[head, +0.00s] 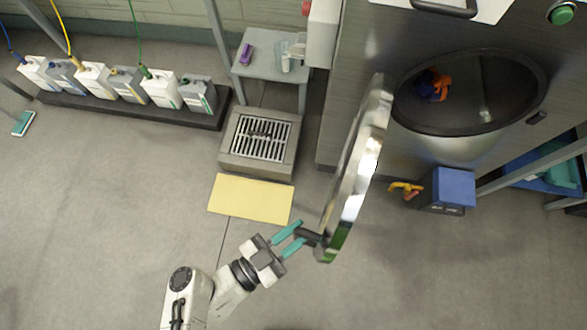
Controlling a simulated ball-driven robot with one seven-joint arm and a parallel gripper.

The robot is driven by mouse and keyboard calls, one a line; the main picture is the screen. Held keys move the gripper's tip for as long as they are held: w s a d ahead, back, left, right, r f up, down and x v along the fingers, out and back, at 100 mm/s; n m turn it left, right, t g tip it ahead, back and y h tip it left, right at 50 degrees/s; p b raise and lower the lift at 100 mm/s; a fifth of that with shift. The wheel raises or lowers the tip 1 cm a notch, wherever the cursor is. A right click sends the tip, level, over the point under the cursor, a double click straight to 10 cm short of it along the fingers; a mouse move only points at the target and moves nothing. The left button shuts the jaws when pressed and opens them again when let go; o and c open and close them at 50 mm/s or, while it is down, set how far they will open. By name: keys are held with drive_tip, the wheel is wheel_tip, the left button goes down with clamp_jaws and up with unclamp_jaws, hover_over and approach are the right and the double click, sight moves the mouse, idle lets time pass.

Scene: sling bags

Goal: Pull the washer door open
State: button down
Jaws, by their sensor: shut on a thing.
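The round washer door (352,160) has a bright metal rim and stands swung wide open, seen nearly edge-on. Its dark handle (309,237) sticks out at the lower end of the rim. My gripper (301,234) has two teal fingers closed around the handle from the lower left. The washer (360,60) is a large dark grey machine at the upper right. Its round drum opening (490,90) is uncovered, with an orange and blue item (433,85) inside.
A grated floor drain box (257,140) and a yellow mat (250,200) lie left of the door. A small grey table (268,60) stands behind. A blue box (450,188) and an orange valve handle (406,188) sit below the opening.

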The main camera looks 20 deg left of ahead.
drive_tip(key=shift+w+d+r, duration=0.15)
drive_tip(key=shift+w+d, duration=0.05)
drive_tip(key=shift+w, duration=0.25)
drive_tip(key=c, duration=1.4)
unclamp_jaws()
drive_tip(key=shift+o, duration=1.4)
drive_tip(key=shift+w+d, duration=0.1)
drive_tip(key=shift+s, duration=0.2)
drive_tip(key=b+v, duration=0.2)
drive_tip(key=v, duration=0.8)
drive_tip(key=shift+s+a+b, duration=0.2)
drive_tip(key=shift+a+b, duration=0.1)
drive_tip(key=shift+a, duration=0.15)
drive_tip(key=shift+s, duration=0.1)
